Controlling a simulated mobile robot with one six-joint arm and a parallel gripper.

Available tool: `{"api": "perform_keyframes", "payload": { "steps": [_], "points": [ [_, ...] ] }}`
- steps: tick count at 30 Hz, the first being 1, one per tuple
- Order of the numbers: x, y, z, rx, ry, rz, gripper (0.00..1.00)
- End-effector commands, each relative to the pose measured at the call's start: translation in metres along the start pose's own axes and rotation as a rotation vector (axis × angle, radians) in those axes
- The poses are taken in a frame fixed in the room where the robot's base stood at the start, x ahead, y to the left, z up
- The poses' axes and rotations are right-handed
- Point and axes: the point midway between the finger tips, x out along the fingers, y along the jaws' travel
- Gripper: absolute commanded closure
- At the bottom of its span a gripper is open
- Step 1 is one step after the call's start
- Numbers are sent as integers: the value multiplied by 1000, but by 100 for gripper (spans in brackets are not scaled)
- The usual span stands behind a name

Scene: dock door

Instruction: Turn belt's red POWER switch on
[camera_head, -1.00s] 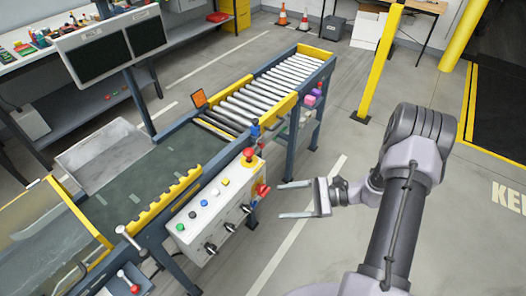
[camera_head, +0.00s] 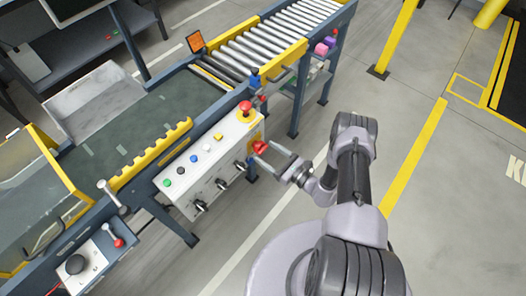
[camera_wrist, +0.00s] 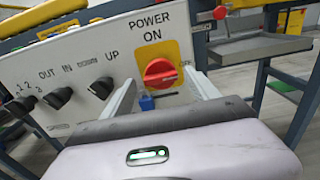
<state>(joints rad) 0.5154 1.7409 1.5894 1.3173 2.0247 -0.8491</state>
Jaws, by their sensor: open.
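The red POWER switch (camera_wrist: 160,72) is a rotary knob on a yellow plate (camera_wrist: 172,52), on the front of the belt's white control box (camera_wrist: 60,62). "POWER" and "ON" are printed above it. Its red grip lies roughly level in the wrist view. The switch also shows in the head view (camera_head: 261,147). My gripper (camera_wrist: 162,88) is open, one finger on each side of the switch in the wrist view, with nothing held. In the head view my gripper (camera_head: 265,152) is at the box's right end. Whether the fingers touch the knob cannot be told.
Black knobs (camera_wrist: 102,88) sit left of the switch, marked OUT, IN, DOWN and UP. A small blue piece (camera_wrist: 147,102) shows below the plate. A red mushroom button (camera_head: 245,107) stands on the box top. A roller conveyor (camera_head: 270,42) runs behind. Floor right of my arm is clear.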

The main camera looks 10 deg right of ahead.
Motion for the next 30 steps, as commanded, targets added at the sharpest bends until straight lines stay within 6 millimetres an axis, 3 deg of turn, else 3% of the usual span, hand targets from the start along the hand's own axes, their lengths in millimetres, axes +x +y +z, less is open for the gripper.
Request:
{"api": "perform_keyframes", "payload": {
  "steps": [6,14,17,24,30],
  "points": [
    [24,0,-1,0,0,2,31],
    [27,0,0,1,0,0,31],
    [26,0,0,1,1,1,47],
    [26,0,0,1,1,1,93],
    [26,0,0,-15,1,1,93]
  ]
}}
